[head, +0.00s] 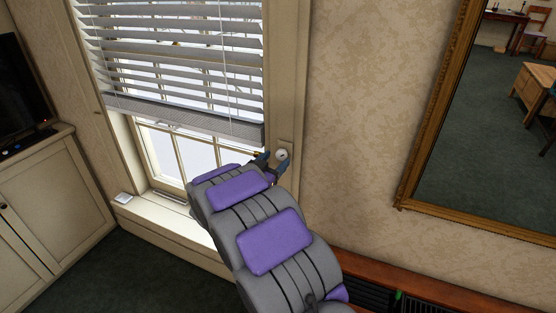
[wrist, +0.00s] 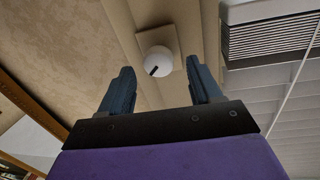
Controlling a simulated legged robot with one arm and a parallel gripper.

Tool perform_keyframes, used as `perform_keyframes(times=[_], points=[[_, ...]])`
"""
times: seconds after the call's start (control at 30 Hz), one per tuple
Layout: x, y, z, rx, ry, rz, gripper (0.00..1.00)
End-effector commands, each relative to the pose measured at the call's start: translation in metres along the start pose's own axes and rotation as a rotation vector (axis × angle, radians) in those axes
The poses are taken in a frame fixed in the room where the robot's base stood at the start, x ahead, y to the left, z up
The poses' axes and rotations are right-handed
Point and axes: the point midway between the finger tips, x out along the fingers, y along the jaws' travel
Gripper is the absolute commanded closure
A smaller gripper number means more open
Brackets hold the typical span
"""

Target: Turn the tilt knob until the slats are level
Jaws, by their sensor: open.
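The tilt knob (head: 282,155) is a small round white knob with a dark mark, on a plate on the window frame's right side. In the wrist view the knob (wrist: 158,61) shows beyond and between the two fingers. The dark mark points down and to the left there. My gripper (wrist: 162,82) is open and empty, with the knob apart from both fingers. In the head view my gripper (head: 270,162) is at the knob, partly hidden by my arm. The blind's slats (head: 180,55) hang tilted across the window, with gaps between them.
A gold-framed mirror (head: 425,125) hangs on the wall to the right. A white cabinet (head: 55,200) with a dark screen (head: 18,95) stands at the left. A wooden shelf edge (head: 400,285) runs below the mirror.

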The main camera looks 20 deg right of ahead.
Motion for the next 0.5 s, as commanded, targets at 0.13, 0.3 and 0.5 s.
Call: perform_keyframes(times=[0.13, 0.3, 0.5], points=[[0.02, 0.001, 0.001, 0.0, -0.001, 0.002, 0.36], [0.03, 0.001, 0.0, -0.001, 0.0, 0.001, 0.36], [0.032, 0.0, 0.0, -0.001, 0.0, 0.0, 0.36]])
